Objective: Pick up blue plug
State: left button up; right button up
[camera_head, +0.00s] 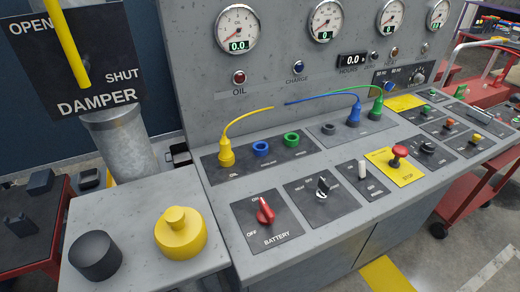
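The blue plug (353,115) stands upright in the right-hand black plate of the sloping grey console. Its blue cable (318,98) curves up and to the left. A green plug (376,108) stands close on its right, with a green cable arching over behind it. A yellow plug (226,155) stands at the left end of the left plate, with a yellow cable arching to the right. A blue ring socket (261,148) and a green ring socket (291,140) are in the left plate. Neither of my grippers is in view.
A dark socket (328,129) is left of the blue plug. In front are a red battery switch (265,211), a black selector (322,187), a white toggle (362,169) and a red stop button (399,155). Gauges line the upright panel. A yellow knob (180,233) stands front left.

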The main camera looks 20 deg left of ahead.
aim_at(353, 117)
jog(key=i+l+u, duration=0.2)
jog(key=l+u, duration=0.25)
jog(key=i+l+u, duration=0.2)
jog(key=u, duration=0.25)
jog(key=l+u, duration=0.85)
jog(key=l, duration=0.15)
